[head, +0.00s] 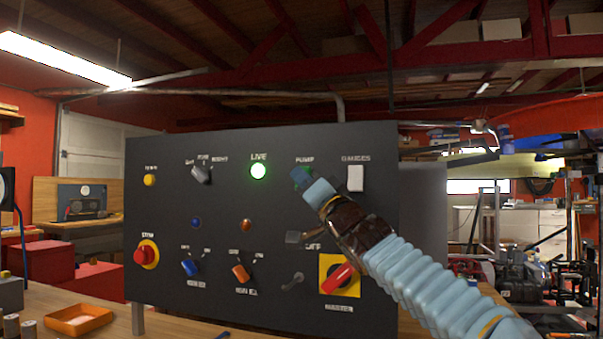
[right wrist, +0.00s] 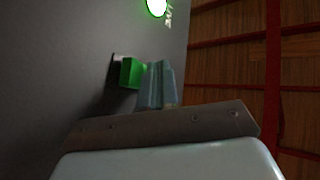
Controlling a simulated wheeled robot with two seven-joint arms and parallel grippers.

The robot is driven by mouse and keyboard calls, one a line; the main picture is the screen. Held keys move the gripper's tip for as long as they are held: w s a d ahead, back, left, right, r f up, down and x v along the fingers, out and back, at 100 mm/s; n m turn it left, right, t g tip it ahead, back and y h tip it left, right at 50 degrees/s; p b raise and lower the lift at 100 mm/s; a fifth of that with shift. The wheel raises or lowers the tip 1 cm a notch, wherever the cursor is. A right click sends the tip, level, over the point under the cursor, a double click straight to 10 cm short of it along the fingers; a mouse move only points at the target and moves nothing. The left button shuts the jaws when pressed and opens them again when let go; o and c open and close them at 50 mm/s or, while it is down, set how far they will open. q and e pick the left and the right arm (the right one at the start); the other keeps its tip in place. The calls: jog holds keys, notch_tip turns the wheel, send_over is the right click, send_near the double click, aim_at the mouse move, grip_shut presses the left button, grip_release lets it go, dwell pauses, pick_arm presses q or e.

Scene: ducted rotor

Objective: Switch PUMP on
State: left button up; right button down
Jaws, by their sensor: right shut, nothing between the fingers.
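The dark control panel (head: 225,215) faces me with a PUMP label at its upper right. Below that label, my right gripper (head: 302,179) covers most of the switch in the head view. In the right wrist view, a green PUMP switch (right wrist: 130,73) stands out from the panel face. My right gripper's closed fingers (right wrist: 157,85) are right beside it, overlapping its edge in the picture. They hold nothing. I cannot tell whether they touch the switch or which way it is set. My left gripper is not in view.
A lit green LIVE lamp (head: 258,171) is left of the PUMP switch, and a white GAUGES switch (head: 355,178) is right of it. A red MASTER handle (head: 338,278) is below, partly behind my arm. An orange tray (head: 78,320) sits on the bench.

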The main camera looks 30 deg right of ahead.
jog(key=shift+s+f, duration=0.1)
jog(key=shift+s+a+f+b, duration=0.3)
jog(key=shift+s+a+b, duration=0.25)
jog(key=shift+b, duration=0.3)
jog(key=shift+w, duration=0.1)
jog(key=s+a+f+b, duration=0.1)
jog(key=b, duration=0.2)
jog(key=s+a+f+b, duration=0.1)
jog(key=s+a+b, duration=0.1)
jog(key=shift+a+b, duration=0.3)
jog(key=shift+b, duration=0.1)
